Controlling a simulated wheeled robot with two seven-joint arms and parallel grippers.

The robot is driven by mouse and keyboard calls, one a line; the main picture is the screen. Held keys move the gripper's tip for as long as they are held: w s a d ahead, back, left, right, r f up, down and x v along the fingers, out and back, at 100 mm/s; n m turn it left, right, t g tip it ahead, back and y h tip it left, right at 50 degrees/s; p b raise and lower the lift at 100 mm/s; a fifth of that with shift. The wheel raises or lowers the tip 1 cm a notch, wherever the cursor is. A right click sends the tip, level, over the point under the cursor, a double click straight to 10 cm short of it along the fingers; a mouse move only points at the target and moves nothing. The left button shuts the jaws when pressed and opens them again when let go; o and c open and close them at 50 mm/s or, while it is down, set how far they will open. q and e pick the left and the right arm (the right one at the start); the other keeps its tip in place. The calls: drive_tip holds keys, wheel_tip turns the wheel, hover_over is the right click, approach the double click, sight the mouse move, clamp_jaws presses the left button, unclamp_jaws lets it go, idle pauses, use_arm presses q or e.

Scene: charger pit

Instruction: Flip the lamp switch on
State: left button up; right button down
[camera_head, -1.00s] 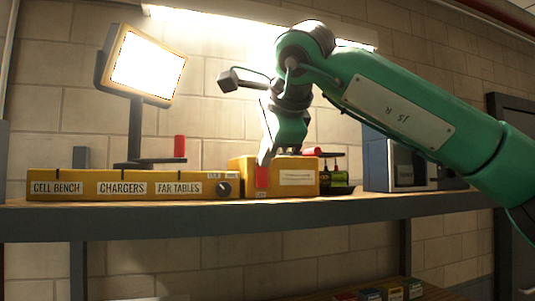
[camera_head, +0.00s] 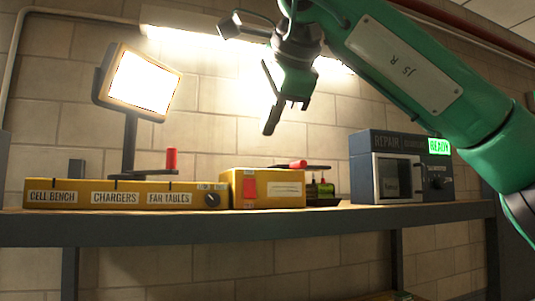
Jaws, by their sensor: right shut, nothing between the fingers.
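A square work lamp (camera_head: 144,81) with a yellow frame glows bright white at the left on a dark post. A long yellow panel (camera_head: 100,185) lies below it, labelled CELL BENCH, CHARGERS and FAR TABLES, with a round black knob (camera_head: 211,200) at its right end. A yellow box (camera_head: 288,202) beside it bears a red switch-like piece (camera_head: 249,190) on its front. Which control is the lamp switch, I cannot tell. My right gripper (camera_head: 270,127) is shut and empty, above the yellow box and apart from it. My left gripper is not in view.
A red upright handle (camera_head: 171,160) stands at the panel. Another red handle (camera_head: 298,164) lies level behind the yellow box, near small green items (camera_head: 320,189). A dark REPAIR cabinet (camera_head: 398,145) with a green READY sign stands right. The shelf edge (camera_head: 270,227) runs across the front.

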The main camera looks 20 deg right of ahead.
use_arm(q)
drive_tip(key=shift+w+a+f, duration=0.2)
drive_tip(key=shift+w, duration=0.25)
use_arm(e)
drive_tip(key=shift+s+r, duration=0.35)
drive_tip(key=shift+r, duration=0.25)
drive_tip(key=shift+s+r, duration=0.3)
drive_tip(key=shift+r, duration=0.25)
drive_tip(key=shift+s, duration=0.1)
